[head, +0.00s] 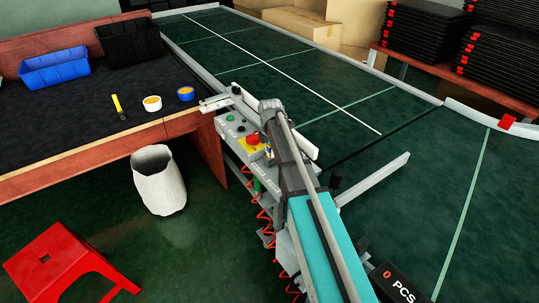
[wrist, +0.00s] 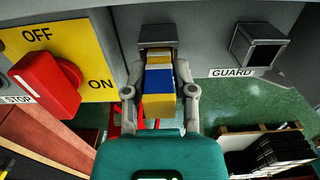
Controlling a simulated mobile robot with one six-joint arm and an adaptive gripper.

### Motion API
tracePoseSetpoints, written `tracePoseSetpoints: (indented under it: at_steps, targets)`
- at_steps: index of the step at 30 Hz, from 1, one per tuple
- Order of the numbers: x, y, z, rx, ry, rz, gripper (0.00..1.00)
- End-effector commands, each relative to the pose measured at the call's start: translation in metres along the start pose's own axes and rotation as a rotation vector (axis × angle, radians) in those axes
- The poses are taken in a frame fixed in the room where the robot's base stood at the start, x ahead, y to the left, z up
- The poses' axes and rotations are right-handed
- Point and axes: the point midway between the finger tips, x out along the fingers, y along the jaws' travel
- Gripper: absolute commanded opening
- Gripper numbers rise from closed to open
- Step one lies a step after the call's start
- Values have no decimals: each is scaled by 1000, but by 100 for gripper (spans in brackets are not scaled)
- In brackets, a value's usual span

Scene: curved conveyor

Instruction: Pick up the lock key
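The lock key (wrist: 159,104) is a yellow and blue block in the middle of the wrist view. Its far end is at a dark slot (wrist: 157,35) on the grey panel; whether it is still seated there is hard to tell. My gripper (wrist: 160,70) has one finger on each side of the key and looks shut on it. In the head view my gripper (head: 268,148) is at the control box (head: 238,141) beside the conveyor, and my arm hides the key.
A red OFF/ON switch (wrist: 48,83) stands out left of the key. An empty dark socket (wrist: 260,45) labelled GUARD is to the right. The green conveyor (head: 245,65) runs behind the box. A workbench (head: 95,150), white bin (head: 158,185) and red stool (head: 62,262) are left.

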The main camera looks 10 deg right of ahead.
Motion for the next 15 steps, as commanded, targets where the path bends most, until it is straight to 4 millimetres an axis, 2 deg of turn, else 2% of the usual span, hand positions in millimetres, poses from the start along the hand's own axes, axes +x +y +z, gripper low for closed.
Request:
tracePoseSetpoints:
  at_steps: [1,3,4,15]
  targets:
    - [0,0,0,0,0,0,16]
    - [0,0,0,0,0,0,3]
    - [0,0,0,0,0,0,0]
    - [0,0,0,0,0,0,0]
